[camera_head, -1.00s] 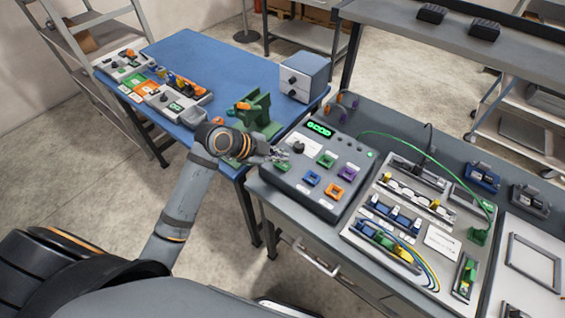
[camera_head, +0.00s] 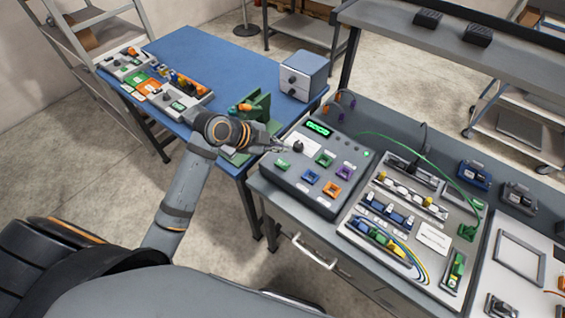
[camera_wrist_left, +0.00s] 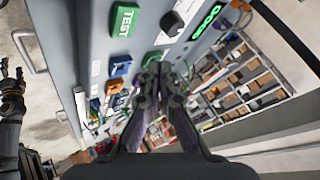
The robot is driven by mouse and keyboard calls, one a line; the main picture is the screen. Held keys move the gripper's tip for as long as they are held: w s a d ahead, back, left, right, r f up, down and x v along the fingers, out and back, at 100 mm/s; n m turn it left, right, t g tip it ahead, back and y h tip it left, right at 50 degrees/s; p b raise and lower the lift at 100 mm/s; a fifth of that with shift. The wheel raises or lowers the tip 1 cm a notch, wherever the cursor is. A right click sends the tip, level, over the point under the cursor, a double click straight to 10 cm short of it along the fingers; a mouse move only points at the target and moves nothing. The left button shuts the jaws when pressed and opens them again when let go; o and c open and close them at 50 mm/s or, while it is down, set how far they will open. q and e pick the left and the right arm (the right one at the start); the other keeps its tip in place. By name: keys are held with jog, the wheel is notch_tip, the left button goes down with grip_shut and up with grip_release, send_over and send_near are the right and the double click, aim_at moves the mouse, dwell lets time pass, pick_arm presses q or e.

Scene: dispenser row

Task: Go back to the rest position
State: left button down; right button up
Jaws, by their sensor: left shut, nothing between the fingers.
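My left gripper (camera_head: 281,147) is in the head view at the upper left edge of the grey test box (camera_head: 292,182). Its fingers are shut with nothing between them. The left wrist view shows the closed fingers (camera_wrist_left: 160,85) in front of the box, with the green TEST button (camera_wrist_left: 125,20) beyond and apart from them. The box's green display (camera_head: 318,130) is lit and appears to read GOOD. A dark gripper-like part of mine (camera_wrist_left: 12,85), probably the right one, shows at the left edge of the wrist view; its fingers are unclear.
A board (camera_head: 432,239) with connectors and cables lies right of the test box. A green fixture (camera_head: 256,106) and a grey drawer box (camera_head: 303,76) stand on the blue table (camera_head: 200,50). A drawer handle (camera_head: 315,252) juts from the bench front.

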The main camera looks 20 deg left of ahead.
pick_arm(q)
jog(key=s+a+f+n+y, duration=0.1)
jog(key=s+f+n, duration=0.1)
jog(key=s+a+f+n+y, duration=0.1)
jog(key=s+f+n, duration=0.1)
jog(key=s, duration=0.1)
jog(key=s+a+f+n+g+y, duration=0.1)
jog(key=s+f+n, duration=0.1)
jog(key=s+n, duration=0.1)
jog(key=shift+f, duration=0.25)
jog(key=s+a+f+n+g+y, duration=0.1)
jog(key=s+a+n+y, duration=0.15)
jog(key=s+n, duration=0.3)
jog(key=s+a+f+n+g+y, duration=0.1)
jog(key=s+a+f+n+y, duration=0.1)
jog(key=s+a+n, duration=0.3)
notch_tip(320, 180, down, 25)
jog(key=s+g+b, duration=0.1)
jog(key=s+b, duration=0.1)
jog(key=s+a+f+g+b, duration=0.1)
jog(key=s+a+f, duration=0.1)
jog(key=s+f, duration=1.7)
jog(key=shift+s+f, duration=0.15)
jog(key=shift+f, duration=0.55)
